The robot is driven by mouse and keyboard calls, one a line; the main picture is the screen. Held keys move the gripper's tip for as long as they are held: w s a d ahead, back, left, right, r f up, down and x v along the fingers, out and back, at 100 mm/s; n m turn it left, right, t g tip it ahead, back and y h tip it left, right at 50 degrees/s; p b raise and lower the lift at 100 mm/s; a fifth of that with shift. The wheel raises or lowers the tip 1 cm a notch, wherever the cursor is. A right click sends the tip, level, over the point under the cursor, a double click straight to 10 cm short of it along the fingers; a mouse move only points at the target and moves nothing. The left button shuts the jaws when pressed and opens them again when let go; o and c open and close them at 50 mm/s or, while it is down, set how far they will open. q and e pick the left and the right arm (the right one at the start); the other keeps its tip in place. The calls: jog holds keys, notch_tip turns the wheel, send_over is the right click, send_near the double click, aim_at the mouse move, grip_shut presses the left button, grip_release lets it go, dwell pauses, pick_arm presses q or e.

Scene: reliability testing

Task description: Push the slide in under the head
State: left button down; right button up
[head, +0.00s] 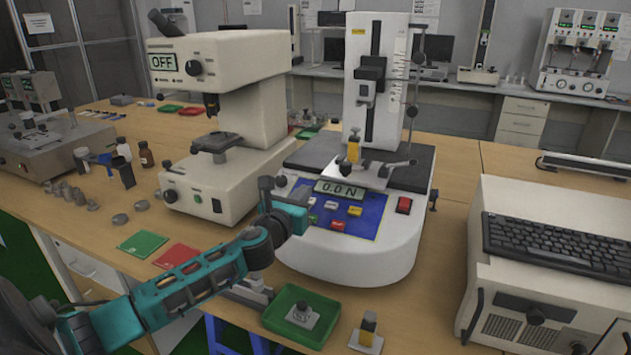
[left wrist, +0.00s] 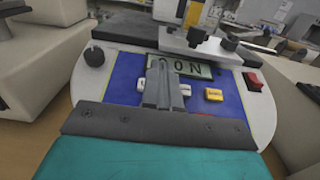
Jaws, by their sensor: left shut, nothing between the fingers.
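A flat metal slide (head: 345,181) sits on the stand just below the head and behind the display. In the left wrist view the slide (left wrist: 222,54) crosses behind the display (left wrist: 188,69), with dark knobs on it. How far the slide lies under the head cannot be told. My left gripper (head: 307,187) is shut and empty, over the front panel. Its shut fingers (left wrist: 160,66) point toward the display and the slide, and appear short of the slide.
A microscope-like device (head: 225,130) reading OFF stands to the left. A keyboard (head: 555,250) on a beige case stands to the right.

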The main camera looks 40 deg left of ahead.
aim_at(321, 175)
pick_arm(q)
jog(key=x, duration=0.7)
jog(key=shift+w+b, duration=0.25)
jog(key=shift+b, duration=0.05)
pick_arm(e)
jog(key=shift+f, duration=0.3)
